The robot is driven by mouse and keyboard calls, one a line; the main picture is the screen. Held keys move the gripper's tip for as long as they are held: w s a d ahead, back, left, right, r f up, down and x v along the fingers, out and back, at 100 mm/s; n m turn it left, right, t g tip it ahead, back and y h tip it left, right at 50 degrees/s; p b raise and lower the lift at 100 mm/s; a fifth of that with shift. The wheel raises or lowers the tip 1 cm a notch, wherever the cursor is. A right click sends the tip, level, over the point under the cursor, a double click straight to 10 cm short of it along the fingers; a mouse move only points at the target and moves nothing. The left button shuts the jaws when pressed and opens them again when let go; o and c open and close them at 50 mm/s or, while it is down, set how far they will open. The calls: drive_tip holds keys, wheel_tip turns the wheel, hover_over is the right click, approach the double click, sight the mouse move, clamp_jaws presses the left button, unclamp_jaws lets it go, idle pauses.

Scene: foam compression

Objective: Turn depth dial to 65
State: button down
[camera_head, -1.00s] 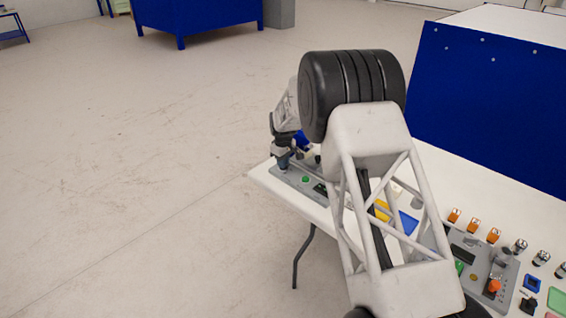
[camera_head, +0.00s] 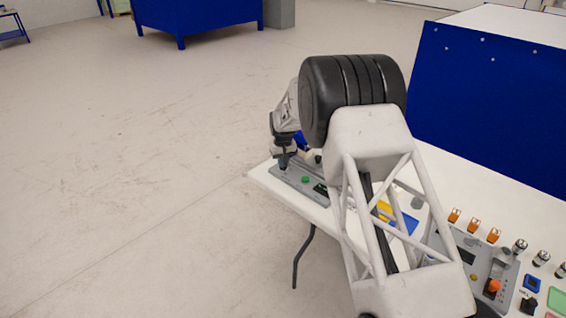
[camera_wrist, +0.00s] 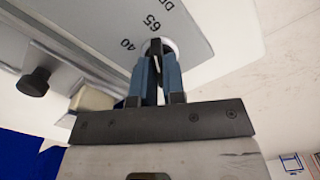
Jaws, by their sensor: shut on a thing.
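The depth dial (camera_wrist: 157,46) is a black knob on a pale round base at the edge of a grey panel (camera_wrist: 95,22), seen in the wrist view. The printed marks 40 and 65 stand beside it on the panel, and part of another label is cut off at the top. My gripper (camera_wrist: 158,72) has its two blue-grey fingers shut on the knob from both sides. The fingers hide part of the dial, and I cannot tell which mark it points to. In the head view my gripper (camera_head: 284,161) is at the panel's far left end.
The panel lies on a white table (camera_head: 260,178), close to its left edge. A green button (camera_head: 305,180) is near my gripper. A black knob (camera_wrist: 34,82) and a cream block (camera_wrist: 92,100) show in the wrist view. Orange-topped parts (camera_head: 473,225) stand farther right.

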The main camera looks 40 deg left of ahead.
drive_tip(key=c, duration=1.2)
unclamp_jaws()
drive_tip(key=shift+r, duration=0.2)
drive_tip(key=shift+r, duration=3.75)
